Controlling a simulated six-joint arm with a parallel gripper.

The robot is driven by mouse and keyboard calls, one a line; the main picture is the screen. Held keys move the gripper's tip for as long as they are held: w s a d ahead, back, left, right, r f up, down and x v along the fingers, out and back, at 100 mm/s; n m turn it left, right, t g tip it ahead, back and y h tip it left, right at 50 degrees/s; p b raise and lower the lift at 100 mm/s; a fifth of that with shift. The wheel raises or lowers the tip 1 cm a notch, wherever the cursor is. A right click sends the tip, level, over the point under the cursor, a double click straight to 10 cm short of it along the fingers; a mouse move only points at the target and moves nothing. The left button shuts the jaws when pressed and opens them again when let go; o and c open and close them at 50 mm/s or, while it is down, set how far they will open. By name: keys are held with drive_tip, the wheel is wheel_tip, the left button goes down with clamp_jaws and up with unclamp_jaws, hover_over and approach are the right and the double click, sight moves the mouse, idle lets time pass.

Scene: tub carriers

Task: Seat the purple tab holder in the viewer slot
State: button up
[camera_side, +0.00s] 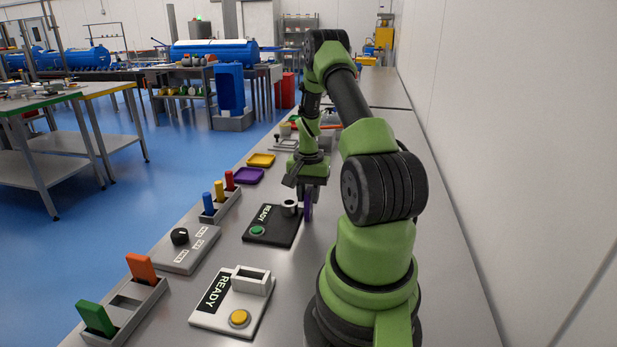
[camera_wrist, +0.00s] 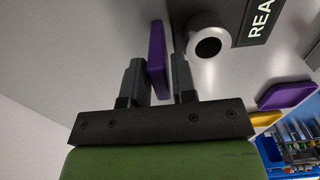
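The purple tab holder (camera_side: 308,207) hangs upright below my gripper (camera_side: 308,184), just right of the black READY device. In the wrist view the purple tab holder (camera_wrist: 157,50) sits between the two fingers of my gripper (camera_wrist: 160,80), which look closed on it. The white READY device (camera_side: 207,317) in the foreground has a raised block with a rectangular slot (camera_side: 252,279) and a yellow button. The holder is apart from that slot, farther back along the bench. Whether its lower end touches the bench is unclear.
The black READY device (camera_side: 260,238) carries a round grey ring (camera_side: 289,207) close beside the holder. A grey rack (camera_side: 127,321) holds orange and green tabs with an empty middle slot. A grey knob panel (camera_side: 185,262), a coloured-peg rack (camera_side: 222,212) and purple and yellow trays line the left edge.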

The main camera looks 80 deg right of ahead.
sight(309, 191)
wheel_tip(309, 191, up, 11)
drive_tip(key=w+a+r+n+t+h, duration=0.1)
drive_tip(key=w+a+r+n, duration=0.2)
drive_tip(key=w+a+r, duration=0.4)
drive_tip(key=s+a+r+n+t, duration=0.1)
drive_tip(key=a+r+n+t, duration=0.1)
drive_tip(key=a, duration=0.8)
drive_tip(key=s+a+r+n+t, duration=0.1)
drive_tip(key=a+r+n, duration=0.4)
drive_tip(key=a, duration=0.5)
drive_tip(key=shift+r+t+y, duration=0.4)
drive_tip(key=shift+r+t, duration=0.3)
drive_tip(key=shift+r, duration=0.05)
drive_tip(key=shift+o, duration=1.1)
drive_tip(key=s+a+n+t+y, duration=0.1)
drive_tip(key=s+a+n+y, duration=0.1)
drive_tip(key=s+a, duration=0.3)
drive_tip(key=shift+s+a+n+t, duration=0.2)
drive_tip(key=shift+a+n+t, duration=0.2)
drive_tip(key=shift+a+n, duration=0.45)
drive_tip(key=o, duration=0.7)
drive_tip(key=shift+s, duration=0.15)
drive_tip(key=shift+o, duration=0.4)
